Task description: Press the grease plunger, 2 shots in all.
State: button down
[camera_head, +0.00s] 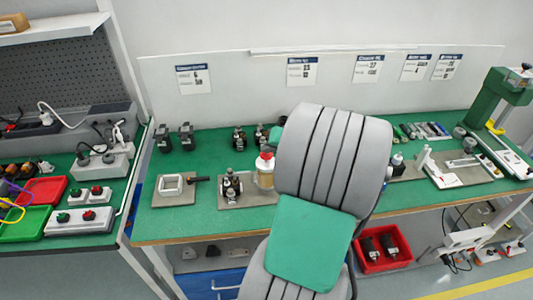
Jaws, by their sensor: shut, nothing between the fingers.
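A small container with a red top and an amber-brown body (265,170) stands on the green bench, left of centre; it looks like the grease plunger, but I cannot read any marking. Just left of the container, a dark and metal fixture (231,186) stands on a grey plate (232,205). My gripper does not show; it is outside the picture or hidden behind the grey form. I cannot see anything touching the red top.
A plate with a white square frame (172,184) lies at the left. Several dark metal parts (187,136) stand at the back. A green press (497,97) stands at the far right. A red bin (382,249) sits below. The grey form hides the bench's middle.

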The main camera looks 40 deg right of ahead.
aim_at(269, 156)
jog(key=shift+f+b, duration=0.35)
jog(key=shift+f, duration=0.2)
jog(key=shift+r, duration=0.15)
dwell(0.4)
jog(key=shift+r+p, duration=0.95)
jog(key=shift+r, duration=0.2)
jog(key=shift+r+p, duration=1.9)
jog(key=shift+r, duration=0.7)
